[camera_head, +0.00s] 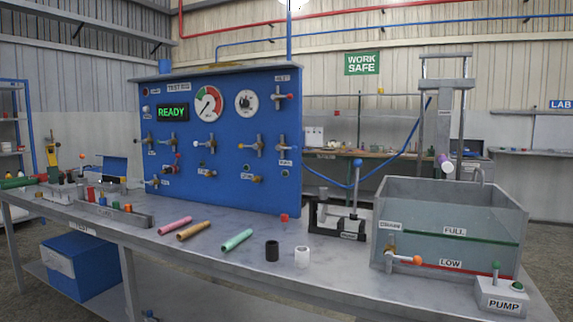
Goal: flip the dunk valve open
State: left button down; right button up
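No valve carries a label that I can clearly read as "dunk". A clear water tank (450,225) stands at the right end of the bench, marked FULL and LOW. On its front left is a small brass valve (391,250) with a lever ending in an orange knob (417,260). The lever points right, roughly level; the label above it seems to read DRAIN. The blue test rig panel (225,140) bears several small valves with cross-shaped handles, one of them at the lower right (281,146); their labels are too small to read surely. Neither of my grippers is in view.
A black clamp with a blue-knobbed lever (355,180) stands left of the tank. A pump box (502,297) sits at the front right. Pink, orange and green tubes (237,240), a black sleeve (272,250) and a white sleeve (302,257) lie on the bench (200,270).

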aim_at(278, 148)
jog(key=z, duration=0.05)
jog(key=k, duration=0.2)
jog(key=u, duration=0.65)
jog(key=i, duration=1.65)
jog(key=z, duration=1)
